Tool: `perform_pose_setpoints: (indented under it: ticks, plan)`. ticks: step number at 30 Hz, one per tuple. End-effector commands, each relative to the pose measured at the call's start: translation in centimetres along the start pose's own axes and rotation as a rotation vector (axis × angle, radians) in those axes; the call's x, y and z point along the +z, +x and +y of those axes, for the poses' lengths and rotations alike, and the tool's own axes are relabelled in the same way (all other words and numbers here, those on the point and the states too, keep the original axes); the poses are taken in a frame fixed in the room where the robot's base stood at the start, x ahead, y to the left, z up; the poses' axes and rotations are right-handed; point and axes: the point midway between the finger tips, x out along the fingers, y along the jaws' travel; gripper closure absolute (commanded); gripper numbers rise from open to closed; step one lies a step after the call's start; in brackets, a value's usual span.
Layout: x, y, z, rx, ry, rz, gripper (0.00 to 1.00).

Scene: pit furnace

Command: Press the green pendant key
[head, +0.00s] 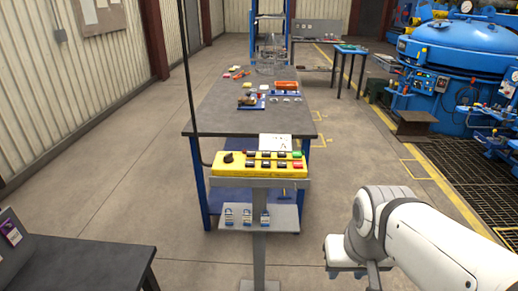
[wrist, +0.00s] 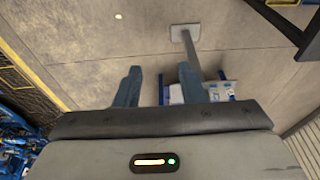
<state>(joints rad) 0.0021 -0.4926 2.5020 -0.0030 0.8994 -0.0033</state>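The yellow pendant box (head: 237,169) lies on top of a grey stand in the head view, with a black knob at its left and two rows of small keys. The green key (head: 297,154) is at the right end of the upper row. My gripper (wrist: 158,76) shows in the wrist view with its two fingers apart and nothing between them. In the head view my arm is at the lower right, below and to the right of the pendant, well apart from it. The green key cannot be made out in the wrist view.
The stand (head: 259,240) carries a small shelf with several padlock-like tags. Behind it is a long grey workbench (head: 218,112) with parts on it. A dark table (head: 85,267) is at the lower left. A blue furnace (head: 455,60) stands at the right. Floor either side of the stand is clear.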

Motion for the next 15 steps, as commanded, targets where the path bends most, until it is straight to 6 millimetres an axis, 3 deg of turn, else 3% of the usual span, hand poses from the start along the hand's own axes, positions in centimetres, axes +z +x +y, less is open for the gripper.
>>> perform_pose_setpoints:
  ticks: [13,15]
  plan:
    - [0.0,0.0,0.0,0.0,0.0,0.0,0.99]
    - [0.0,0.0,0.0,0.0,0.0,0.0,1.0]
